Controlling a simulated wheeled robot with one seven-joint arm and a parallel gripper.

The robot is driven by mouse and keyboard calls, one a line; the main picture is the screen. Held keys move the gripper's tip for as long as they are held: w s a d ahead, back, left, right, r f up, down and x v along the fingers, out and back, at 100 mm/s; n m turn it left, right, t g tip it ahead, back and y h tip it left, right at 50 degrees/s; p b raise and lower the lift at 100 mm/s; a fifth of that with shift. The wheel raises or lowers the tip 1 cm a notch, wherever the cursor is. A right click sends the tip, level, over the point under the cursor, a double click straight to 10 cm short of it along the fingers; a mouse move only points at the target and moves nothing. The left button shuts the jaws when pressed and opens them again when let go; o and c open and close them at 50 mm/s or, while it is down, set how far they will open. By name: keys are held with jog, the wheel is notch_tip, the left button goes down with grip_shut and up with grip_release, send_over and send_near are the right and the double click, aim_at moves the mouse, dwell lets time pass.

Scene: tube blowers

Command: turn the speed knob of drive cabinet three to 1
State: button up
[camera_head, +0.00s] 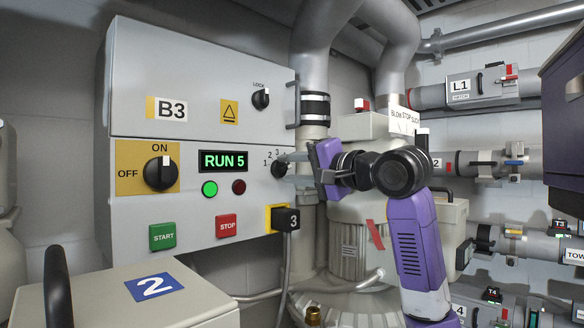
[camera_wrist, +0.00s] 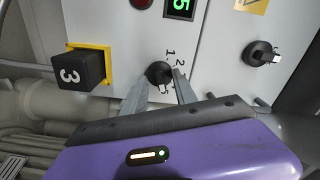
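The drive cabinet (camera_head: 205,90) marked B3 stands at left in the head view, with a black box (camera_head: 287,220) marked 3 on its lower right. Its small black speed knob (camera_head: 278,169) sits near the right edge, beside the numbers 1, 2 and 3. The knob also shows in the wrist view (camera_wrist: 158,73), with 1 and 2 readable near it. My gripper (camera_head: 293,168) is at the knob, its two fingers apart on either side of it (camera_wrist: 162,85). I cannot tell whether they touch it. The knob's pointer is too small and partly hidden to read.
The green display (camera_head: 223,161) reads RUN 5. An ON/OFF switch (camera_head: 160,174), START (camera_head: 162,236) and STOP (camera_head: 227,226) buttons and a LOCK knob (camera_head: 261,99) share the panel. A box (camera_head: 200,305) marked 2 stands in front. Pipes and a blower crowd the right.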

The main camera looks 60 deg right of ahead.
grip_shut()
